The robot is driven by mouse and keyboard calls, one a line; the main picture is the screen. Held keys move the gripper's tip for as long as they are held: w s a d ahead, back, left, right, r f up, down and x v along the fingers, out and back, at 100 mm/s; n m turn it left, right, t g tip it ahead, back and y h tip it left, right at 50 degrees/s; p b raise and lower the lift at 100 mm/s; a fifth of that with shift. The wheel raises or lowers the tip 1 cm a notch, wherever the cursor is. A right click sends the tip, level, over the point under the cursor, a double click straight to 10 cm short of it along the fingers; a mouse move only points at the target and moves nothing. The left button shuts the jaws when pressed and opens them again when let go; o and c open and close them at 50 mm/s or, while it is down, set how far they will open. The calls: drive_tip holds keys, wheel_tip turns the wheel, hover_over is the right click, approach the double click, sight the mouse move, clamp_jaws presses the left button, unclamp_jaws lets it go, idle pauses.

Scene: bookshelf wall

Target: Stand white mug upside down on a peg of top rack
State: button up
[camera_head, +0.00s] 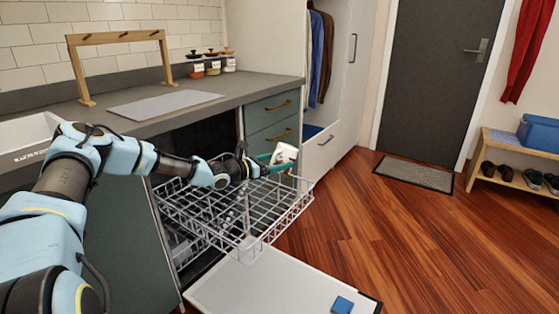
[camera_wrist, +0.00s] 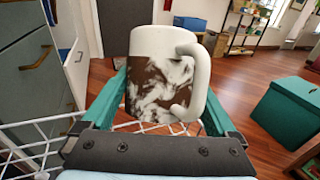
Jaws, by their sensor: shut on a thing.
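The white mug (camera_head: 284,154) is held in my gripper (camera_head: 272,166) above the far right part of the top rack. The wrist view shows the mug (camera_wrist: 166,72) between the two green fingers, with its handle on the right and brown patches on its side. In the head view the mug looks tilted; which end is its mouth is hard to tell. The white wire top rack (camera_head: 296,208) is pulled out of the dishwasher, and its wires show in the wrist view (camera_wrist: 40,150). I see no other dishes clearly in it; single pegs are too small to make out.
The dishwasher door (camera_head: 250,285) lies open below, with a blue block (camera_head: 342,305) on it. Drawers (camera_head: 272,117) and the counter (camera_head: 225,88) stand behind the rack. A wooden frame (camera_head: 115,36) stands on the counter.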

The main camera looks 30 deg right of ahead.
drive_tip(key=shift+f+b, duration=3)
drive_tip(key=shift+f, duration=2)
drive_tip(key=shift+f+b, duration=0.35)
drive_tip(key=shift+f, duration=0.35)
drive_tip(key=o, duration=1.5)
wheel_tip(320, 180, up, 10)
drive_tip(key=shift+p, duration=0.35)
